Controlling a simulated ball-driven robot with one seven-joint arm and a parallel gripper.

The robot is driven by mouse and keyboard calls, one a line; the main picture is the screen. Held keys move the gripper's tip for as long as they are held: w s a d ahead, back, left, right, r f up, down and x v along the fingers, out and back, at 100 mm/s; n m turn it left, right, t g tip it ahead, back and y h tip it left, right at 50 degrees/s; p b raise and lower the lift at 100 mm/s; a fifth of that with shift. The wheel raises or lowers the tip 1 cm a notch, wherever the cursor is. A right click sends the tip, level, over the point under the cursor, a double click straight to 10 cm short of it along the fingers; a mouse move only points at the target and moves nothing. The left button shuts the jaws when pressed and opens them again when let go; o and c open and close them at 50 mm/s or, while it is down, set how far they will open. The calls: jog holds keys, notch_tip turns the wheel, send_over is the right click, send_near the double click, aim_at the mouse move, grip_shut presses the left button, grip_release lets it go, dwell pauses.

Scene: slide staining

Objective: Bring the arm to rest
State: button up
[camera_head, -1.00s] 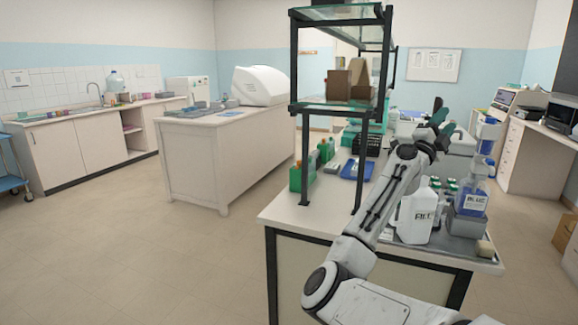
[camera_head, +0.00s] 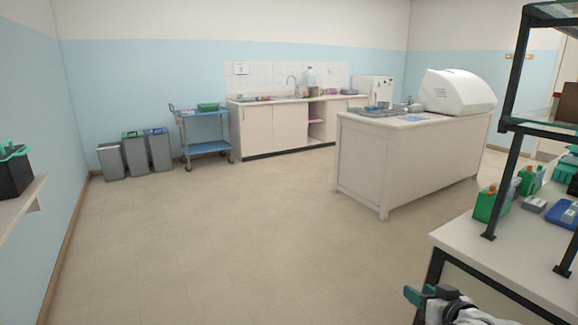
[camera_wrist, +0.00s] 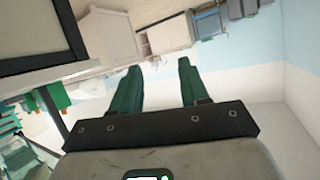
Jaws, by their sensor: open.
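My gripper shows in the wrist view (camera_wrist: 160,85) with its two green fingers apart and nothing between them. In the head view my gripper (camera_head: 425,293) is at the bottom right, in front of the near bench (camera_head: 462,238) and beside its left corner. Only the end of my arm shows in the head view; the rest is out of the picture. The wrist view looks out over the room at a tilt, with the bench edge at its upper left.
The near bench carries a black-framed shelf (camera_head: 507,130), green bottles (camera_head: 490,203) and a blue tray (camera_head: 563,213). A white island counter (camera_head: 400,165) stands behind. A blue trolley (camera_head: 205,133) and bins (camera_head: 135,153) line the far wall. The floor (camera_head: 240,235) between is clear.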

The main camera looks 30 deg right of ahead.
jog(key=s+a+f+n+g+y, duration=0.3)
jog(key=s+a+f+g, duration=0.3)
jog(key=a+f, duration=0.65)
jog(key=s+a+f+g, duration=0.2)
jog(key=s+a, duration=0.4)
jog(key=s, duration=0.3)
jog(key=s+a+f+n+g+y, duration=0.1)
jog(key=s+a+f+g, duration=0.1)
jog(key=s+a, duration=0.4)
jog(key=s+g, duration=0.1)
jog(key=s, duration=0.1)
jog(key=shift+s+f+n+g, duration=0.2)
jog(key=shift+s+n+g, duration=0.1)
jog(key=shift+s+g, duration=0.1)
